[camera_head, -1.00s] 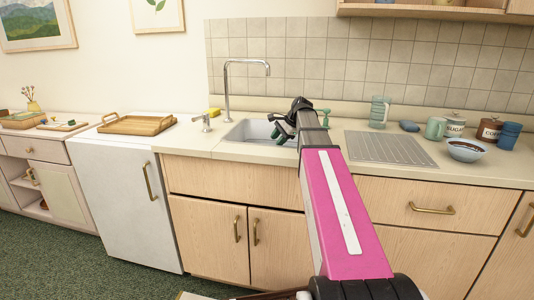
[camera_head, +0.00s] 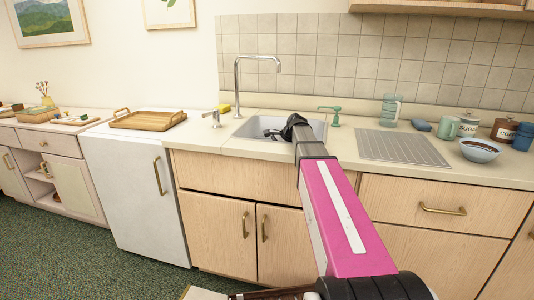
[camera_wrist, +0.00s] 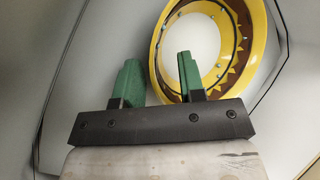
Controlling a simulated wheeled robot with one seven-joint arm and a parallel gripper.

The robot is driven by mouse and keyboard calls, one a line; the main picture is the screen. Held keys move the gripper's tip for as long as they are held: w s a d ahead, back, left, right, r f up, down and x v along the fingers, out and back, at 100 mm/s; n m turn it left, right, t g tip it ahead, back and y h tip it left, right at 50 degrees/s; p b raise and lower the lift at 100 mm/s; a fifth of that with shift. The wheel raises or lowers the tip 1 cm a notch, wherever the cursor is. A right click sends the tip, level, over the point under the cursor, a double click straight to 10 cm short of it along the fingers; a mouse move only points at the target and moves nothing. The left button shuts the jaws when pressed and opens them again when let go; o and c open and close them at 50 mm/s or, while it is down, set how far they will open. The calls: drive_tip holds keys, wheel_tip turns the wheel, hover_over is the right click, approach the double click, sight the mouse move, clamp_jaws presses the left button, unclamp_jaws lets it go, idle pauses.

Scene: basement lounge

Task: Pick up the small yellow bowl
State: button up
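The small yellow bowl (camera_wrist: 184,45) shows in the wrist view at the upper middle and right. It has a yellow rim, a brown patterned band with small dots, and a pale centre. The fingers and the yellow bowl are hidden there.
A tap (camera_head: 237,85) stands behind the sink and a green soap dispenser (camera_head: 335,115) at its right. A ribbed drainboard (camera_head: 402,148) lies to the right. A blue bowl (camera_head: 480,150), canisters and cups stand farther right. A wooden tray (camera_head: 148,119) is at left.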

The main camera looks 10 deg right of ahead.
clamp_jaws()
wheel_tip(320, 180, up, 10)
drive_tip(key=shift+f, duration=0.1)
idle(0.7)
